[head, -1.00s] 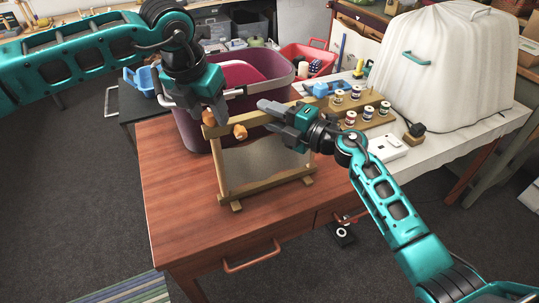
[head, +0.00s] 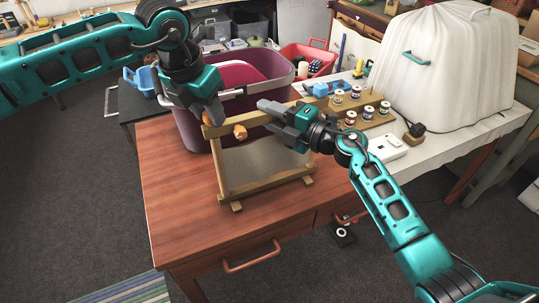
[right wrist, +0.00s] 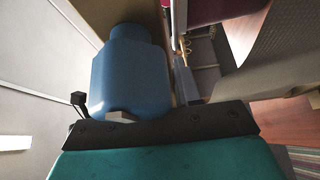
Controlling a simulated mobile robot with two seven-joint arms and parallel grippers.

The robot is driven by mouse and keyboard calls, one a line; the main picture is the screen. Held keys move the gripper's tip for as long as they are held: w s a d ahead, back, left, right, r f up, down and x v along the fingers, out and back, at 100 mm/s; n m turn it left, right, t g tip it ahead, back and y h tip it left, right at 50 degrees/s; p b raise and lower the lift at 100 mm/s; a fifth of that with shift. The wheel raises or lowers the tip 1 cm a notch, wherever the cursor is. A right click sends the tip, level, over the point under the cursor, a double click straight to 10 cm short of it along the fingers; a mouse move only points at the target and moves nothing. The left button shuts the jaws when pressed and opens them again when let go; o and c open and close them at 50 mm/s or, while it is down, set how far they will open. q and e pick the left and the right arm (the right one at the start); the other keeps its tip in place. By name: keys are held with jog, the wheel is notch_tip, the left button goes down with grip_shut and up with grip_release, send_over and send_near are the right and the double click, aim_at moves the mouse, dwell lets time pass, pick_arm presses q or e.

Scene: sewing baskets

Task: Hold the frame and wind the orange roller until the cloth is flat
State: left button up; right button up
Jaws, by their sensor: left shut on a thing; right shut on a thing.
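The wooden frame (head: 222,180) stands upright on the red-brown table, with grey cloth (head: 262,164) hanging inside it. The orange roller (head: 240,131) shows at the upper left of the frame. My left gripper (head: 216,117) is at the roller's left end by the frame's top corner, shut; its fingers hide what lies between them. My right gripper (head: 268,115) is shut on the frame's top bar near the right post and hides that corner.
A purple tub (head: 192,130) stands close behind the frame. A spool rack (head: 372,117) and a white covered machine (head: 445,60) stand on the white table at the right. The front of the wooden table (head: 175,215) is clear.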

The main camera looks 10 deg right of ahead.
dwell(0.3)
pick_arm(q)
jog(key=shift+w+m, duration=0.1)
jog(key=shift+m, duration=0.9)
jog(key=shift+a, duration=0.1)
jog(key=shift+m+g+h, duration=0.4)
jog(key=shift+m, duration=0.6)
jog(key=shift+m, duration=0.3)
jog(key=o, duration=0.7)
jog(key=shift+r, duration=0.15)
jog(key=shift+r, duration=2.9)
